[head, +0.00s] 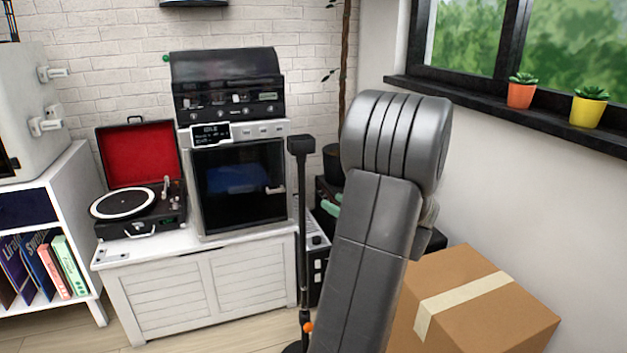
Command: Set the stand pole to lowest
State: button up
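The stand pole (301,220) is a thin black upright pole in the middle of the head view, in front of the white cabinet's right end. A black block-shaped head (300,146) tops it, at about the height of the cabinet-top machine's screen. A small orange knob (308,327) sits low on the pole. Its dark base is only partly seen at the bottom edge, cut off by the frame and by my grey arm. My arm rises just right of the pole. My gripper does not show, so I cannot tell what it holds.
A white cabinet (165,295) carries an open record player (135,205) and a machine with a dark screen (240,185). Dark equipment (318,262) stands behind the pole. A taped cardboard box (500,315) is right of my arm. Potted plants line the windowsill (480,105).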

aim_at(304, 188)
jog(key=b+x, duration=0.1)
jog(key=x, duration=1.2)
jog(key=shift+a+b, duration=0.3)
jog(key=shift+b, duration=0.1)
jog(key=shift+f, duration=0.1)
grip_shut()
